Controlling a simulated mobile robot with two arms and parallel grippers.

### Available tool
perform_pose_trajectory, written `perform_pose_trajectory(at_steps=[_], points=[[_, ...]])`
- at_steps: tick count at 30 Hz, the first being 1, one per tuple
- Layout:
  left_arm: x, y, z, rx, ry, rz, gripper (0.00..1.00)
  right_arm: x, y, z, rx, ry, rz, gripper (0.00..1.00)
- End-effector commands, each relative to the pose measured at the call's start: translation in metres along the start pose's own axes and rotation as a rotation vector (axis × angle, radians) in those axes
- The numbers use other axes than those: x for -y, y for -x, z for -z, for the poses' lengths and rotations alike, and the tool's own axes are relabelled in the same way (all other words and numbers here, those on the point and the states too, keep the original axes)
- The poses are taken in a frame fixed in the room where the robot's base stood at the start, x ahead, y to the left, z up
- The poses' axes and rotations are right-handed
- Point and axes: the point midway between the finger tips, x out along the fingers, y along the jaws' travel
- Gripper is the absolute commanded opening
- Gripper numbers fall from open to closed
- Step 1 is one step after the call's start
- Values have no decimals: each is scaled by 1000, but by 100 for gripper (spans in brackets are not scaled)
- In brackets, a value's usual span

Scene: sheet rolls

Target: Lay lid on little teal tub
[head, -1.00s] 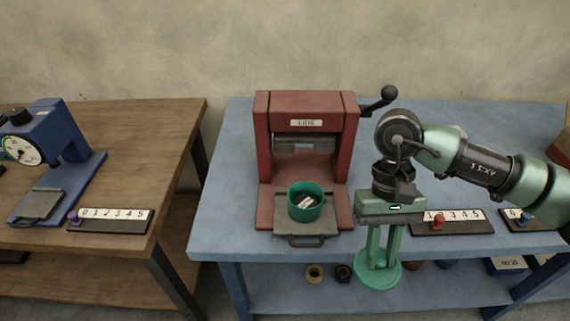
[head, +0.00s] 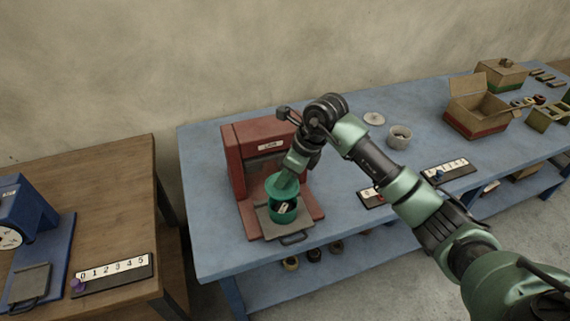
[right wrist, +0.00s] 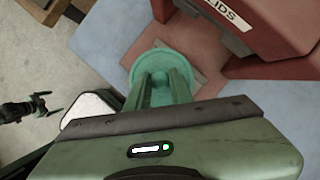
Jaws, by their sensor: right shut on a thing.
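The little teal tub (head: 284,213) stands upright on the grey tray of the red press; a small pale-labelled piece shows inside it. My right gripper (head: 286,182) is shut on the teal lid (head: 271,188), a round disc with a knob. In the head view the lid overlaps the tub's back rim and appears just above it; I cannot tell if they touch. In the right wrist view the lid (right wrist: 148,57) sits between my fingers and hides the tub. My left gripper (right wrist: 52,103) shows small at that view's left edge, its fingers apart and empty.
The red press (head: 237,150) rises close behind the tub, on the blue table (head: 205,200). Number strips lie right of it. A pale cup (head: 399,137) and an open box (head: 478,107) stand farther right. The wooden table (head: 110,190) is at left.

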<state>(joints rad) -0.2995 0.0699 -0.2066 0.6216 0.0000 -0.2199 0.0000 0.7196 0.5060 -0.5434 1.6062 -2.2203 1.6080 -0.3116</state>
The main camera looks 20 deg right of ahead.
Motion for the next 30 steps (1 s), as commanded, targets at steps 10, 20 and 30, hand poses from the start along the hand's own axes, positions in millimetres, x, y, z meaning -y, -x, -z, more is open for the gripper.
perform_pose_trajectory(at_steps=[10,20,30], points=[[14,-4,-3,4,2,16,97,4,-11,5,0,-58,24,0],[12,-23,-5,4,3,15,97,4,-39,17,0,-56,22,0],[8,-40,-6,4,4,9,97,5,-59,26,0,-54,24,0]])
